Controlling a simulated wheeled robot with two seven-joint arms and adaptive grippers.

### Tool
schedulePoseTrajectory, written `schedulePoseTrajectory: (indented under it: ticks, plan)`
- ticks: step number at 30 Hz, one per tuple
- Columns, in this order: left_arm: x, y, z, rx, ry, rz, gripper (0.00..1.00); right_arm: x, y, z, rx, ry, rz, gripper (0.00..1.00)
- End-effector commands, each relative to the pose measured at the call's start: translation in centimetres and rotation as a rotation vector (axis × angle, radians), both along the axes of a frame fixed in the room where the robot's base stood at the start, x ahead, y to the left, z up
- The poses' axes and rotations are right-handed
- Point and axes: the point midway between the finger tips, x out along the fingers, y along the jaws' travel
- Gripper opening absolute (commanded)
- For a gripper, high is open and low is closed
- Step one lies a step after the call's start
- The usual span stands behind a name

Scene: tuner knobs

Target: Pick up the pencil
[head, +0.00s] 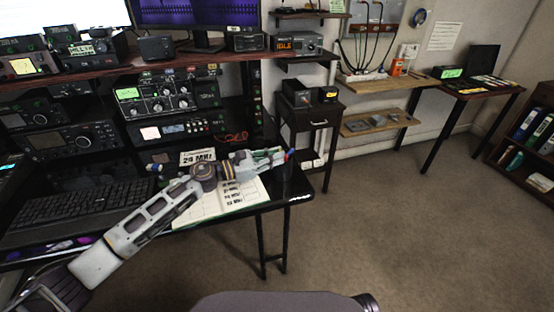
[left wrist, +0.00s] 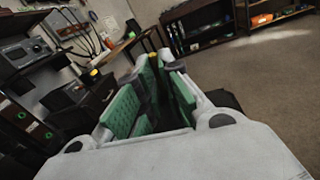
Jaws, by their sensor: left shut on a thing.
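My left gripper (head: 280,157) reaches in from the left over the desk's right end. Most of the pencil is hidden by the fingers. I cannot tell whether the pencil is clear of the cup. My right gripper is not in view.
A paper sheet (head: 232,196) lies on the desk below the gripper. A keyboard (head: 75,202) and radios (head: 165,95) stand to the left and behind. A small dark cabinet (head: 310,120) stands beyond the desk. The carpet (head: 400,220) to the right is clear.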

Motion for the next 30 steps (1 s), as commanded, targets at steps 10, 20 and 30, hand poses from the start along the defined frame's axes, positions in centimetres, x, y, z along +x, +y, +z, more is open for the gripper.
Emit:
schedulePoseTrajectory:
  ticks: [10,20,30]
  plan:
    - [0.0,0.0,3.2,0.001,-0.004,0.0,0.0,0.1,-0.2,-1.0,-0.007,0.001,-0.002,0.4]
    - [0.0,0.0,7.2,0.0,-0.003,0.0,0.0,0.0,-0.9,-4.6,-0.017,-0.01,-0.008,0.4]
    - [0.0,0.0,9.7,0.0,-0.001,0.0,0.0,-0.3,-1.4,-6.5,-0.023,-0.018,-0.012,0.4]
